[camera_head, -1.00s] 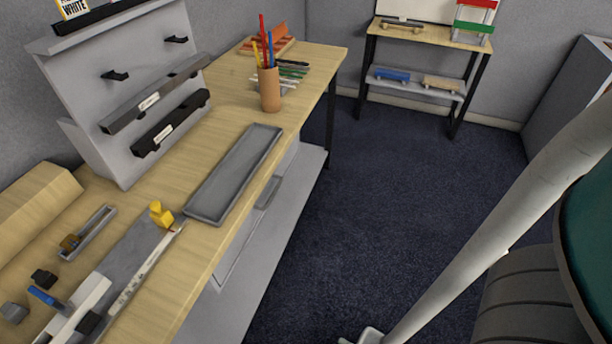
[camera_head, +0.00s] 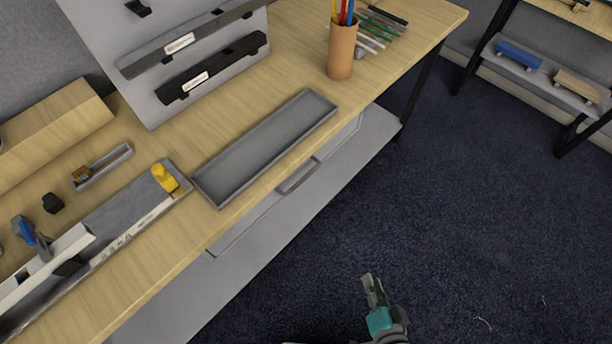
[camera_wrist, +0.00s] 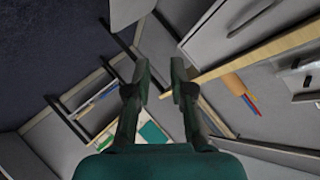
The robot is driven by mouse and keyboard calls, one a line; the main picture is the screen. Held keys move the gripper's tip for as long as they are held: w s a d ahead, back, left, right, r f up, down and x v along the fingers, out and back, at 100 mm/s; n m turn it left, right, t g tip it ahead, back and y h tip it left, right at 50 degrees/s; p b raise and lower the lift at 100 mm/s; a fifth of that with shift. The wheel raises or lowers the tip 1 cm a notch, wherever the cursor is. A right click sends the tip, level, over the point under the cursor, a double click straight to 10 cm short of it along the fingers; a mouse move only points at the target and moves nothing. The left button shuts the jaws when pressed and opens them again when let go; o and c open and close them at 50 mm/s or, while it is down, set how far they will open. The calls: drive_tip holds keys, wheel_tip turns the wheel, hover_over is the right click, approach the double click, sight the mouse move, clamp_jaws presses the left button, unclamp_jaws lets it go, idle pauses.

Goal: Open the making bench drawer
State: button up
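The making bench (camera_head: 165,262) has a wooden top with a grey drawer (camera_head: 262,218) under its front edge. The drawer front looks flush with the bench and closed. Its grey bar handle (camera_head: 298,178) is in the middle of the front. In the wrist view a grey panel with a slim bar handle (camera_wrist: 252,18) shows at the upper right, apart from the fingers. My gripper (camera_head: 371,290) is over the dark carpet, to the right of and below the handle in the head view. In the wrist view its two fingers (camera_wrist: 158,82) are spread with nothing between them.
A grey tray (camera_head: 265,146) lies on the bench above the drawer, with a pencil cup (camera_head: 341,52) behind it. A yellow piece (camera_head: 165,178) sits left of the tray. A shelf table (camera_head: 545,75) stands at the upper right.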

drive_tip(key=w+a+f+m+y, duration=0.1)
drive_tip(key=w+a+y, duration=0.15)
drive_tip(key=w, duration=0.35)
drive_tip(key=g+y, duration=0.3)
drive_tip(key=y, duration=0.4)
approach(303, 177)
drive_tip(key=x, duration=1)
drive_tip(key=shift+f, duration=0.3)
clamp_jaws()
